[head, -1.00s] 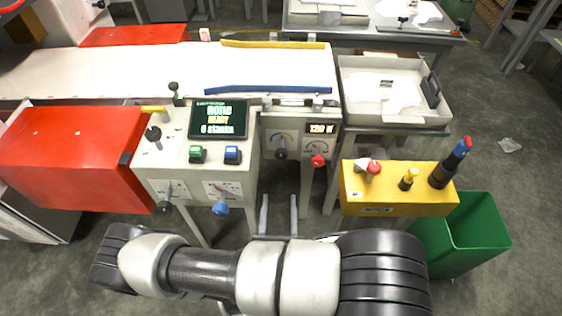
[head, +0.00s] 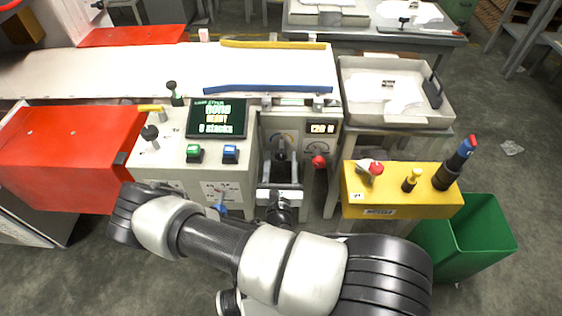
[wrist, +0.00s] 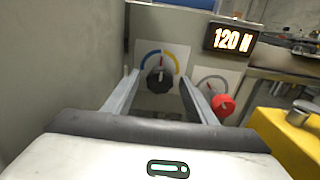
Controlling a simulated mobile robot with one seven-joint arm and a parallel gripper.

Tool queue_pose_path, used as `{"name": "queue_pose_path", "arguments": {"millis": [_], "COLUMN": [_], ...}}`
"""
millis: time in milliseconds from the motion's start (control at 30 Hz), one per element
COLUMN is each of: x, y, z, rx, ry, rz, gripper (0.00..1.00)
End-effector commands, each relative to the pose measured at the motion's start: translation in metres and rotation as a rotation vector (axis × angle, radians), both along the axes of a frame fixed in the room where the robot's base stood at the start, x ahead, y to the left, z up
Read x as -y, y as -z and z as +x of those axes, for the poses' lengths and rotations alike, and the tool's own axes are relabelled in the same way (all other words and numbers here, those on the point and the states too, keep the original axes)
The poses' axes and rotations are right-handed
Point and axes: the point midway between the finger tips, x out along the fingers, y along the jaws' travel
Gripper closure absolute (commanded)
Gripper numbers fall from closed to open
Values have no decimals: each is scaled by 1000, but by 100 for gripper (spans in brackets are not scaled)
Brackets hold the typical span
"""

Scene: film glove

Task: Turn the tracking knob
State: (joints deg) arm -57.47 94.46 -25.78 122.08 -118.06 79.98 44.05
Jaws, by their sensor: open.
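A black knob (wrist: 159,80) sits under a blue, yellow and red dial on the grey panel in the wrist view; its dial also shows in the head view (head: 284,137). Its label cannot be read. My gripper (wrist: 160,88) is open, its two fingers pointing at the panel on either side of this knob in the picture. Nothing is between the fingers except the knob beyond; whether they reach around it cannot be told. A red knob (wrist: 223,105) with a gauge is just right of the right finger, and shows in the head view too (head: 318,161).
A display (wrist: 233,39) above the red knob reads 120 N. The white console (head: 170,172) with a screen (head: 216,118) and a blue knob (head: 219,209) stands at left. A yellow box (head: 400,197) with buttons and a green bin (head: 468,235) stand at right.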

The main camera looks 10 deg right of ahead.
Motion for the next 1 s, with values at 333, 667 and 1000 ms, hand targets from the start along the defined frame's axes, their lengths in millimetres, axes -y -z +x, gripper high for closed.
{"name": "queue_pose_path", "arguments": {"millis": [333,667,1000], "x": [0,-1,-1], "y": [0,-5,1], "z": [0,0,-1], "rx": [0,-33,-89], "ry": [0,-2,-1], "rz": [0,-114,-328], "gripper": [74,90,90]}}
